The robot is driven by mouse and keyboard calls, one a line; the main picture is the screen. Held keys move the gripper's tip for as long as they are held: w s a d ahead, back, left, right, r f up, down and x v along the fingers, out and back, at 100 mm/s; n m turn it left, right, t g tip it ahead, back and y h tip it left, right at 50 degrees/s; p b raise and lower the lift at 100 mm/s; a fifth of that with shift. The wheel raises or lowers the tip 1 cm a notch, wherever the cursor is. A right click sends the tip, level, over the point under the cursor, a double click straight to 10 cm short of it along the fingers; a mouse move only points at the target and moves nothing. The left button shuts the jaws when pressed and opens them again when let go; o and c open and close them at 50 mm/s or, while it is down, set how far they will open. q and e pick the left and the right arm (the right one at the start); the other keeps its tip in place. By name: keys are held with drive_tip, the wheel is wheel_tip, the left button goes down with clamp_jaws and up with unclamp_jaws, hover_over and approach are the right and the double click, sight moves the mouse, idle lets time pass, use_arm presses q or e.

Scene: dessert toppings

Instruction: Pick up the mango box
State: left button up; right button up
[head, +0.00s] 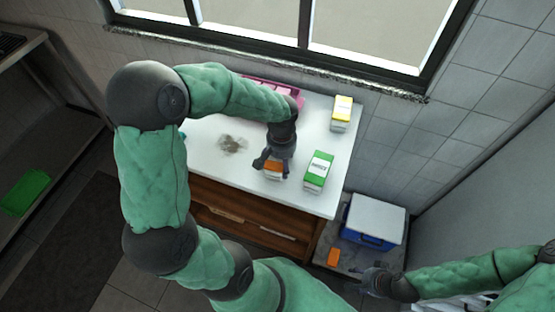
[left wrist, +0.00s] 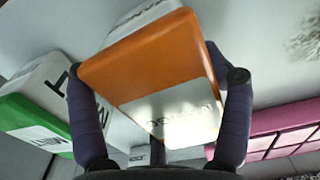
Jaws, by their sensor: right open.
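The mango box (head: 273,170) is an orange and white carton near the front edge of the white counter, partly hidden by my left gripper (head: 271,160). In the left wrist view the mango box (left wrist: 160,75) shows its orange top and a label, turned at an angle between the two fingers of my left gripper (left wrist: 160,100). The fingers are spread on either side of it, with gaps beside parts of the box. My right gripper (head: 372,281) is open and empty at the lower right, away from the counter.
A green and white carton (head: 318,171) stands close to the right of the mango box. A yellow and white carton (head: 341,114) and a pink tray (head: 288,92) are farther back on the counter (head: 205,130). A blue cooler (head: 373,222) and an orange item (head: 333,257) are lower right.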

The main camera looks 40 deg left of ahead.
use_arm(q)
drive_tip(key=c, duration=0.5)
drive_tip(key=shift+c, duration=0.2)
